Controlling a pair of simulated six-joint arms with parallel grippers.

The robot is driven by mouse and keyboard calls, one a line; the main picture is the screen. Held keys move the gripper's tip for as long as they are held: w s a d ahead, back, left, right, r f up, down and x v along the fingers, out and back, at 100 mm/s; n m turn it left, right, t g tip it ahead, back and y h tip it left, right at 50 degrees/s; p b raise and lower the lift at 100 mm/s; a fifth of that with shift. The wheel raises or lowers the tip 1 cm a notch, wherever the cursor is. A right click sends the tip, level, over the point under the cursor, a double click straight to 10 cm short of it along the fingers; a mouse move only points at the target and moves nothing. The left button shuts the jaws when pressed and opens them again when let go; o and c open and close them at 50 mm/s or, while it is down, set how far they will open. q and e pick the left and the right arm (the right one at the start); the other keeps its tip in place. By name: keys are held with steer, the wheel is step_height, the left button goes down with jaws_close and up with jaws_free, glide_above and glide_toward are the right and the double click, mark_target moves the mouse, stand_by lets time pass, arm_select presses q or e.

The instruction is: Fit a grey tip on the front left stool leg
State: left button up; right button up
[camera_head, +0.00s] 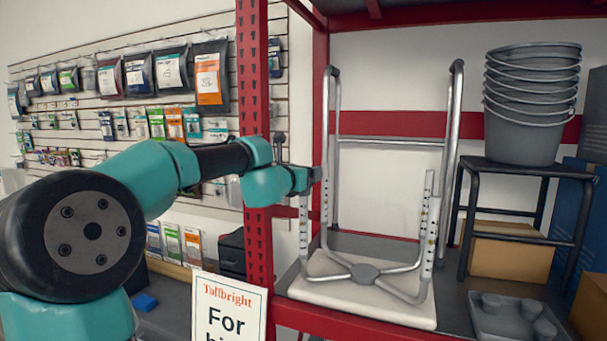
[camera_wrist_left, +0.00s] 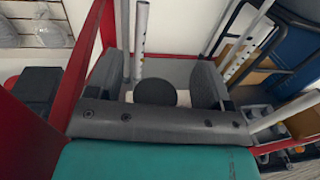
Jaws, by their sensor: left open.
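The stool lies upside down on the shelf, its white seat (camera_head: 350,300) down and its perforated metal legs pointing up. The front left leg (camera_head: 304,228) rises at the seat's left; its top end is close to my gripper and partly hidden. My left gripper (camera_head: 314,175) is at about the height of that leg's top. I see no tip held. Several grey cup-like tips (camera_head: 522,305) sit in a grey tray (camera_head: 487,325). My right gripper is not seen.
A red shelf post (camera_head: 253,200) stands left of the stool. A black stool (camera_head: 520,168) carries stacked grey buckets (camera_head: 525,130) at right. Cardboard boxes (camera_head: 510,252) stand behind. A sign (camera_head: 228,305) hangs at the front. Hanging packets (camera_head: 208,75) fill the left wall.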

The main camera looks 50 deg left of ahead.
arm_select(q)
steer(key=shift+r, duration=0.25)
steer(key=shift+r, duration=0.35)
steer(key=v, duration=1.2)
steer(key=shift+f, duration=0.1)
